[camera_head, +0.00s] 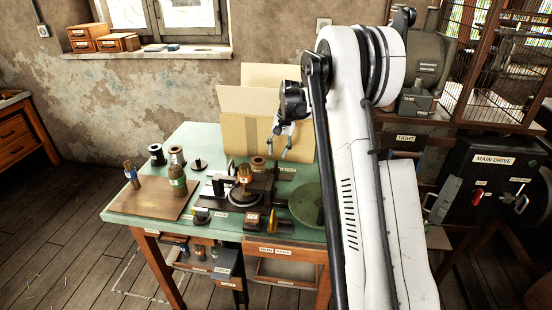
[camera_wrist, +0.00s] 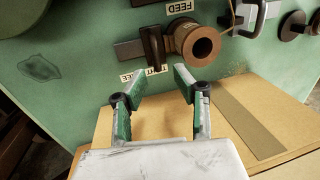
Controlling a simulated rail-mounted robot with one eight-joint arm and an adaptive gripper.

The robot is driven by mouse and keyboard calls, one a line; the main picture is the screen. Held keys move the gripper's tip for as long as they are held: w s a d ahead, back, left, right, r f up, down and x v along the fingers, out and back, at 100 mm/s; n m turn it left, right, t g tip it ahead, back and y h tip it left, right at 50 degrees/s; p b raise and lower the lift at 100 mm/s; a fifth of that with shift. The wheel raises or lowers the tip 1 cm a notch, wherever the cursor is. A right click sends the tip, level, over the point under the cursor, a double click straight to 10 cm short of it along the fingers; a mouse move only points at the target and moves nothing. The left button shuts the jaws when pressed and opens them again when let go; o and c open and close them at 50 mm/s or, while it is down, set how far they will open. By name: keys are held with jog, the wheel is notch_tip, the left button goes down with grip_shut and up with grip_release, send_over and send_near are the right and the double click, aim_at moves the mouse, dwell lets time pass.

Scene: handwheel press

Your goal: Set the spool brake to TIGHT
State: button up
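In the wrist view, a copper-brown spool (camera_wrist: 196,42) sits on the green table top, with a FEED label (camera_wrist: 180,7) near it. Beside the spool is a dark upright lever (camera_wrist: 153,44) on a grey bar. Small white labels (camera_wrist: 146,73) lie by the lever's end; they seem to read TIGHT and FREE, and the lever and a fingertip crowd them. My gripper (camera_wrist: 158,80) is open and empty, its green-padded fingers apart just short of the labels. In the head view my gripper (camera_head: 279,146) hangs before the cardboard box, above the brown spool (camera_head: 258,163). The lever's setting is unclear.
The open cardboard box (camera_head: 243,108) stands at the table's back, and its flaps fill the lower wrist view. A small press (camera_head: 244,190) and green round dish (camera_head: 306,204) stand nearer the front. Several spools and a brown board (camera_head: 148,201) occupy the left.

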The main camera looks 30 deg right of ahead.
notch_tip(320, 180, up, 8)
jog(key=d, duration=0.1)
jog(key=shift+s+f, duration=0.15)
jog(key=shift+s, duration=0.3)
jog(key=s+a+r+n+t+h+b, duration=0.1)
jog(key=s+a+r+n, duration=0.1)
jog(key=s+a+r, duration=0.55)
jog(key=s+a+r+n+t, duration=0.1)
jog(key=s+a+r, duration=0.4)
jog(key=s+a, duration=0.45)
jog(key=s+a+f+n+t, duration=0.2)
jog(key=s+a+f, duration=0.1)
jog(key=s, duration=0.8)
jog(key=s+a+f+n+t+b, duration=0.1)
jog(key=s+a+f, duration=0.3)
jog(key=s, duration=0.7)
jog(key=shift+s+a+f+n+t+h, duration=0.25)
jog(key=shift+a+n+t+h, duration=0.15)
jog(key=shift+a+n, duration=0.6)
jog(key=shift+a, duration=0.2)
